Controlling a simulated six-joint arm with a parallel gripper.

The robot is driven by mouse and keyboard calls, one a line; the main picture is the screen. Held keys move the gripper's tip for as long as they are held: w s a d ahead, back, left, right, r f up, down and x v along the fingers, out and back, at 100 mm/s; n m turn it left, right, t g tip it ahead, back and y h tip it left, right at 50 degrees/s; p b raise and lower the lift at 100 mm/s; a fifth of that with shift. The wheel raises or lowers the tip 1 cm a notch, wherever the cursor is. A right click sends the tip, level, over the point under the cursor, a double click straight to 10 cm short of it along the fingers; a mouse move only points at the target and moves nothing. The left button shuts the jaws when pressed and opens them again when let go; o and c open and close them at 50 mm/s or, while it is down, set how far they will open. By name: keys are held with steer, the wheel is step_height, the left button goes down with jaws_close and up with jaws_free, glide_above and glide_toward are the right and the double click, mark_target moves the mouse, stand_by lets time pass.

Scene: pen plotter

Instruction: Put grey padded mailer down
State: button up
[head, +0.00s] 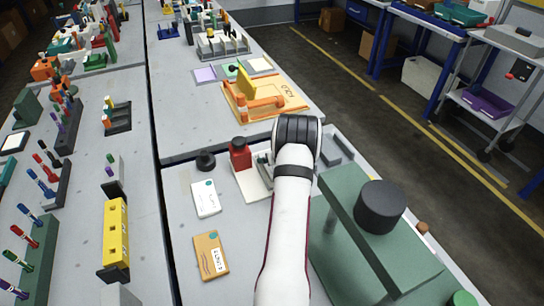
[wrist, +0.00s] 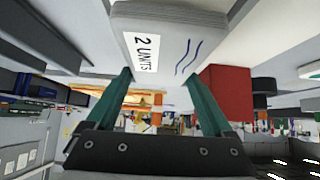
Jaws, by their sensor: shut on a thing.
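The grey padded mailer (wrist: 180,25) fills the upper middle of the wrist view. It has a white label reading "2 UNITS" and blue wavy lines. My gripper (wrist: 158,74) has two green fingers, and their tips meet the mailer's near edge, shut on it. In the head view my white arm reaches up the right-hand bench, and its black wrist hides the fingers. I cannot make out the mailer there. What lies directly under the mailer is unclear.
A white packet (head: 205,198) and a brown mailer (head: 211,255) lie left of my arm. A green machine (head: 350,215) stands right. An orange device (head: 260,103) sits beyond.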

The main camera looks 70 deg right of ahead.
steer(key=shift+f, duration=0.35)
steer(key=o, duration=1.2)
steer(key=shift+o, duration=0.2)
steer(key=shift+r, duration=0.1)
